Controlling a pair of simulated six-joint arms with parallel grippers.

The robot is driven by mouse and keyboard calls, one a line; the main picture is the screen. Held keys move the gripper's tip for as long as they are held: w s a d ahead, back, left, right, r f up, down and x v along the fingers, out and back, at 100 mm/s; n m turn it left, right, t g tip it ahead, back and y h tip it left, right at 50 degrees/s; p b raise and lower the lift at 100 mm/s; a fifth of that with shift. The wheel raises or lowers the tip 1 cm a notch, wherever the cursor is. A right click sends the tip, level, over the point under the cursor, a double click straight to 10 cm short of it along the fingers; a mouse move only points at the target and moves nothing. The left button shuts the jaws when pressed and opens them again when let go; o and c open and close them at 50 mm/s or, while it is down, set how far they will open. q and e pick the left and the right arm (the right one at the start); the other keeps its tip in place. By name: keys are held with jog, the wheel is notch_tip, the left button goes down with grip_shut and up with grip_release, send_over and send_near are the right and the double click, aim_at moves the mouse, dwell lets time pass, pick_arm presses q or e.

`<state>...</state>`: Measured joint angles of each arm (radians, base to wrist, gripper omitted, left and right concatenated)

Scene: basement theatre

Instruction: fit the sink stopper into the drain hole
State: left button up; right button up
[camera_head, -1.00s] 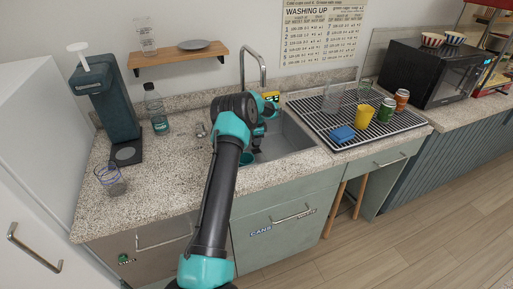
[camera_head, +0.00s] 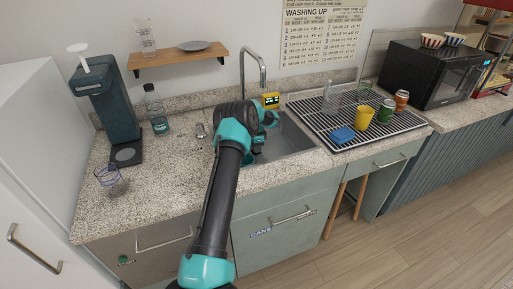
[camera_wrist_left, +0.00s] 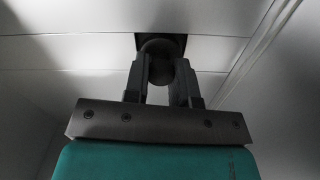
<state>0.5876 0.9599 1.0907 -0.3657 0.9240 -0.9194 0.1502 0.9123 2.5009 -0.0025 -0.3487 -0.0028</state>
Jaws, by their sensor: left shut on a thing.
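My left gripper (camera_head: 257,148) reaches down into the grey sink (camera_head: 290,142), with my arm covering much of the basin. In the left wrist view, the gripper (camera_wrist_left: 162,72) is shut on a dark round thing, which looks like the sink stopper (camera_wrist_left: 160,48). The stopper is over a dark square patch (camera_wrist_left: 181,39) in the pale sink floor, which looks like the drain. The stopper covers most of that patch, and I cannot tell whether it touches it or hangs above. The stopper and drain are hidden in the head view. My right gripper is not in view.
A drying rack (camera_head: 318,117) at the right holds a blue sponge (camera_head: 342,135), a yellow cup (camera_head: 364,116) and cans. The left counter has clear room.

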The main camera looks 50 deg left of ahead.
pick_arm(q)
jog(key=shift+f, duration=0.1)
jog(key=o, duration=0.9)
notch_tip(320, 180, up, 8)
jog(key=shift+f, duration=0.1)
dwell(0.5)
